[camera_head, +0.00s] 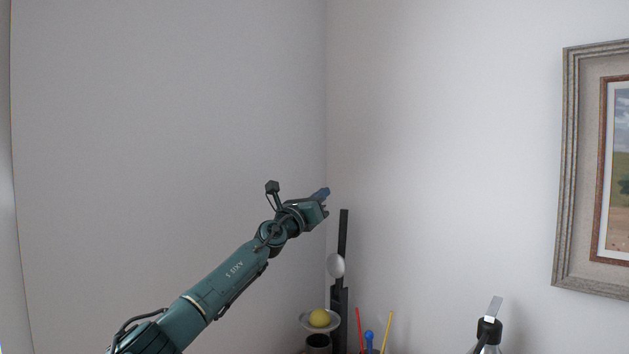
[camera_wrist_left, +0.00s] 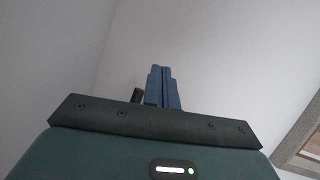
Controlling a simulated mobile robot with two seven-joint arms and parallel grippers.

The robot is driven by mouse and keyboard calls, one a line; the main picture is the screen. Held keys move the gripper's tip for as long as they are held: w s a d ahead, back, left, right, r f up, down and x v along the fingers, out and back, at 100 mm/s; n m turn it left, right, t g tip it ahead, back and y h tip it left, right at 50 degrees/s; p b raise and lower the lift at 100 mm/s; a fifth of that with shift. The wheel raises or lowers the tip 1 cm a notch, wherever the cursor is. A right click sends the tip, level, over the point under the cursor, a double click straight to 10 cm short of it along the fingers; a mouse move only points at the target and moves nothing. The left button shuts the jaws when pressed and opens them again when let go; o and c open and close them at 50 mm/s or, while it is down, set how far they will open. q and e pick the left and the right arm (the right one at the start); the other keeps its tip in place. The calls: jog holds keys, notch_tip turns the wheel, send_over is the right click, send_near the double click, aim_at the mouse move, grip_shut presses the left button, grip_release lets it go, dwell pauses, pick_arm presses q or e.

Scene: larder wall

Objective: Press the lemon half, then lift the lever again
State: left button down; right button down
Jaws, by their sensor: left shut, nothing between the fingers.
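The lemon half (camera_head: 320,317) is yellow and sits in a pale shallow dish of the press, above a dark cup (camera_head: 318,341). The press has a black upright (camera_head: 341,302) beside the dish. Its black lever (camera_head: 343,232) points straight up, and a silver rounded pressing head (camera_head: 336,265) hangs above the lemon. My left gripper (camera_head: 322,194) is shut and empty, just left of and slightly above the lever's top, apart from it in the picture. The gripper's blue fingers (camera_wrist_left: 163,86) are together in the left wrist view. My right gripper is out of view.
Red, blue and yellow sticks (camera_head: 370,335) stand right of the press. A black-topped item with a silver spout (camera_head: 490,325) stands further right. A framed picture (camera_head: 590,170) hangs on the right wall. The wall corner is close behind the press.

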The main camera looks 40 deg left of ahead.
pick_arm(q)
jog(key=shift+s+r, duration=1.05)
jog(key=shift+f, duration=0.1)
